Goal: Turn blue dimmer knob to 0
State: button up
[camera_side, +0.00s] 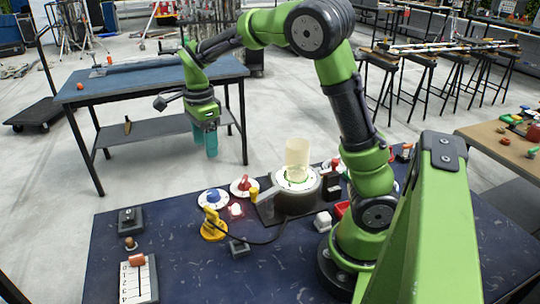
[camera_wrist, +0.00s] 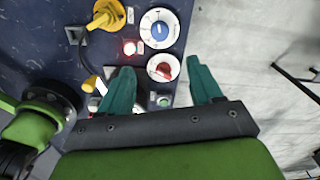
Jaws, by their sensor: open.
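The blue dimmer knob (camera_side: 213,196) sits on a round white dial on the table, left of the red knob. In the wrist view the blue knob (camera_wrist: 160,29) is near the top centre, on its white dial with markings I cannot read. My gripper (camera_side: 205,140) is raised above and behind the far edge of the table, pointing down, apart from the knob. In the wrist view its two teal fingers (camera_wrist: 162,80) are spread apart with nothing between them, and the blue knob lies beyond their tips.
A red knob (camera_side: 243,185) on a white dial stands close beside it. A yellow device (camera_side: 212,226), a lit red button (camera_side: 236,210) and a round base with a pale cylinder (camera_side: 297,160) are near. A slider box (camera_side: 137,278) is front left.

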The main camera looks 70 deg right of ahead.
aim_at(213, 192)
notch_tip(213, 192, down, 16)
jog(key=m, duration=0.3)
jog(key=shift+d+r+m, duration=0.1)
jog(key=shift+m, duration=0.2)
jog(key=c, duration=1)
jog(key=shift+c, duration=0.2)
